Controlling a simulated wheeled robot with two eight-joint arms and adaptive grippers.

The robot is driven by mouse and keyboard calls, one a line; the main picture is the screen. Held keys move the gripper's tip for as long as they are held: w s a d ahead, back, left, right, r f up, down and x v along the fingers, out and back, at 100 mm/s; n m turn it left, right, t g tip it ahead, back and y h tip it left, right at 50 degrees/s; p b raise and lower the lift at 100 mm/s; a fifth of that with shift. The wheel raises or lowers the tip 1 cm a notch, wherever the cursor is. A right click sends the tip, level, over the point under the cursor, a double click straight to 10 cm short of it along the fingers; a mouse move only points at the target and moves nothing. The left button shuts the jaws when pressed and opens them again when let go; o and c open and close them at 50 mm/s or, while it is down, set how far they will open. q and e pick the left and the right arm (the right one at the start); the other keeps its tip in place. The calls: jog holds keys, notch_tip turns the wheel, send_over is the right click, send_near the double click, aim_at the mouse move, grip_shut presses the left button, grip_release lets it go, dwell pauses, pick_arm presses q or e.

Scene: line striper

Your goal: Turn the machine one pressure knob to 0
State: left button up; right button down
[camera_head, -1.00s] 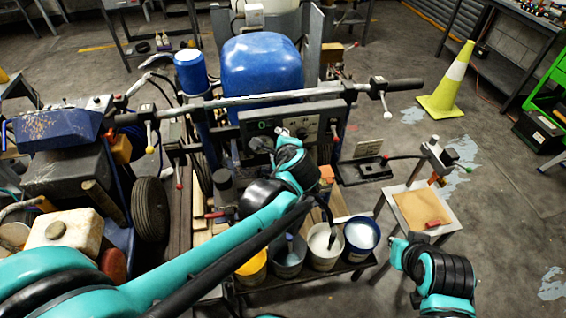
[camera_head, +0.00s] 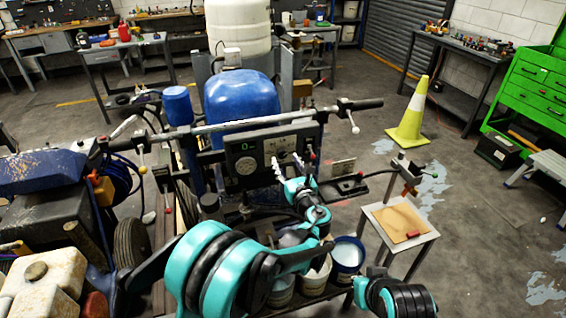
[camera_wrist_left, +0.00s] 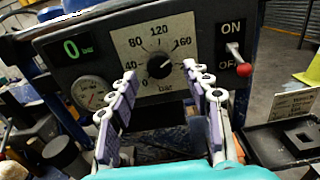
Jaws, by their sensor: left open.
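The pressure knob (camera_wrist_left: 160,66) is a black dial on a pale scale plate marked 0 to 160 and beyond. Its pointer appears to point up and right, toward the 160 side. It sits on the dark control panel (camera_head: 262,170) of the blue-tank machine. The panel's green display (camera_wrist_left: 76,47) reads 0 bar. My left gripper (camera_head: 287,160) is open in front of the knob. In the left wrist view its fingers (camera_wrist_left: 160,74) stand left and right of the knob, with nothing held. Contact cannot be judged. My right arm shows at the bottom; its fingers are not distinguishable.
A round gauge (camera_wrist_left: 91,92) is left of the knob, and a red-tipped ON/OFF lever (camera_wrist_left: 240,64) is right. A handlebar (camera_head: 235,124) crosses above the panel. Paint buckets (camera_head: 347,255) stand below. A small table (camera_head: 425,240) is at right, before open floor.

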aim_at(282, 153)
pick_arm(q)
jog(key=shift+x, duration=1.2)
jog(key=shift+c, duration=0.2)
grip_shut()
jog(key=shift+n, duration=0.3)
